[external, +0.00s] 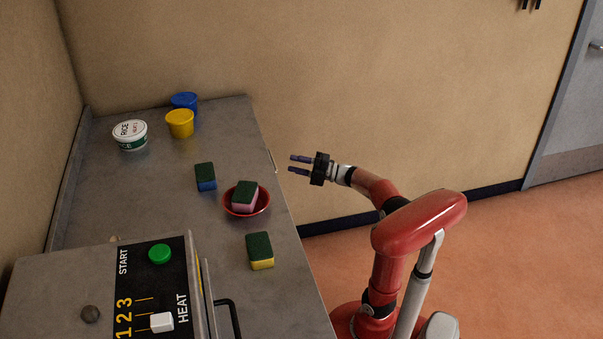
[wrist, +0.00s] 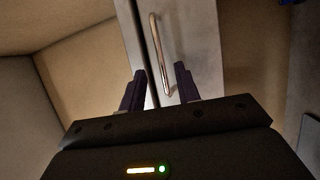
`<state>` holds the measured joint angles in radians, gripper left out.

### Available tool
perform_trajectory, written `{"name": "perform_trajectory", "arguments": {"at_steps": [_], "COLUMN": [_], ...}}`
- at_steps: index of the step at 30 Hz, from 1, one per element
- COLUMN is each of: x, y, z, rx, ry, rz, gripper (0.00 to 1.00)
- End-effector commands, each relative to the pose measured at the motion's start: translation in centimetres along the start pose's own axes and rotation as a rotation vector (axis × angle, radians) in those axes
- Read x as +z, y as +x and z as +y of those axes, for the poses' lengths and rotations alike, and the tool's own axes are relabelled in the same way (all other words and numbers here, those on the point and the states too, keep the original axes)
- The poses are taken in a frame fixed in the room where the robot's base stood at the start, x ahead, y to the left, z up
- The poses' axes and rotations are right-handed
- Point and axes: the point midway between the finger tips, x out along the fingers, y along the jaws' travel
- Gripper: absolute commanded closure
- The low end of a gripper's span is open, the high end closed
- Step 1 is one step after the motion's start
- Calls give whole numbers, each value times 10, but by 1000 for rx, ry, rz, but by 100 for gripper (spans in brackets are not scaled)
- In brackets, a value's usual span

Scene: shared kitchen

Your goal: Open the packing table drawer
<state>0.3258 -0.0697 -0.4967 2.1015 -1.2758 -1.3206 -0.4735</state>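The packing table (external: 150,195) has a grey metal top along the left of the external view. A drawer handle, a slim metal bar (wrist: 159,52), shows in the wrist view on the grey drawer front (wrist: 195,35); in the external view only a sliver of the handle (external: 272,161) shows at the table's right edge. My gripper (external: 299,165) is open and empty, to the right of that edge and pointing at it. In the wrist view its two fingers (wrist: 160,88) stand apart, with the handle's lower end between and beyond them. I see no contact with the handle.
On the table stand a rice tub (external: 130,135), a yellow tub (external: 180,124), a blue tub (external: 184,100), a blue sponge (external: 206,177), a red bowl (external: 246,211) with a pink sponge, and a yellow sponge (external: 261,251). A heating machine (external: 60,280) is at the front. Floor right of my arm is free.

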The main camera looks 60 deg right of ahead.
Motion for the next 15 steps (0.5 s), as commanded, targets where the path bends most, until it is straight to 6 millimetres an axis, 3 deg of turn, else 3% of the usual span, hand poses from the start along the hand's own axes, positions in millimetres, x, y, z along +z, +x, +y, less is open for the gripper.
{"name": "perform_trajectory", "arguments": {"at_steps": [9, 15], "x": [-2, -1], "y": [51, 70], "z": [1, 1], "rx": [0, 1], "ry": [2, 3], "rz": [3, 0], "gripper": [68, 68]}}
